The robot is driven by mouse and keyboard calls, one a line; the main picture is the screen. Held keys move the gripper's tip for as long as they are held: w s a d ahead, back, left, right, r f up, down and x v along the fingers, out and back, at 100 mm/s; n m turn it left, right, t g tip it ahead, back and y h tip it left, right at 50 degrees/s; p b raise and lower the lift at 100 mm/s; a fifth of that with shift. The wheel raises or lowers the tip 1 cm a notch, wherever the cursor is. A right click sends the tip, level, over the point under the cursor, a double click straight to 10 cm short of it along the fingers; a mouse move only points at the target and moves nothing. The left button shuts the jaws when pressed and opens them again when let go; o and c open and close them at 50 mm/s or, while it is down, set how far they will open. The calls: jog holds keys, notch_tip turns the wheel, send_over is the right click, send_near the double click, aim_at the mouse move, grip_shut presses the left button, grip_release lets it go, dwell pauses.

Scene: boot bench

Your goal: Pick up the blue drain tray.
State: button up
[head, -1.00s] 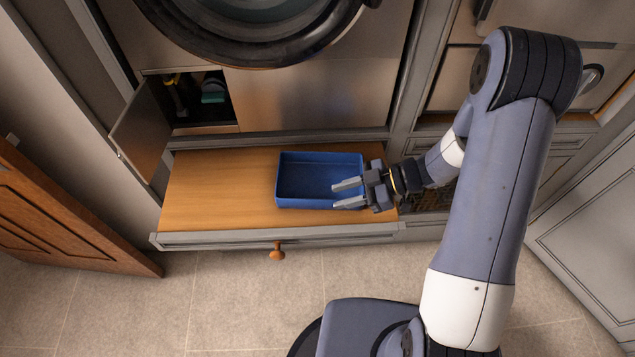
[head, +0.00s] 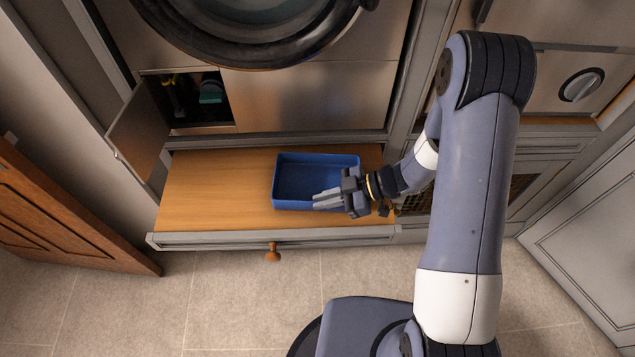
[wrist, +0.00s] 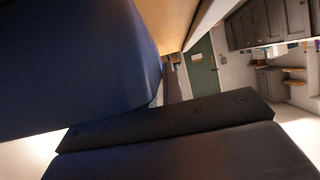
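The blue drain tray (head: 290,180) is an open rectangular box sitting level on the wooden top of the pulled-out drawer in the head view. My gripper (head: 327,198) is at the tray's front right corner, pointing left. Its two light grey fingers overlap the tray's front right part, with a narrow gap between them. I cannot tell whether the tray's wall lies between them or whether they touch it. The gripper and wrist hide that corner. In the wrist view, large dark blue surfaces fill the left and bottom, too close to make out well.
The drawer's wooden top (head: 205,190) is clear left of the tray. An open small flap door (head: 140,135) stands at its back left. A round appliance door (head: 250,45) overhangs behind. A brown wooden door (head: 70,220) is at the left.

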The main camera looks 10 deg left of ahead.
grip_shut()
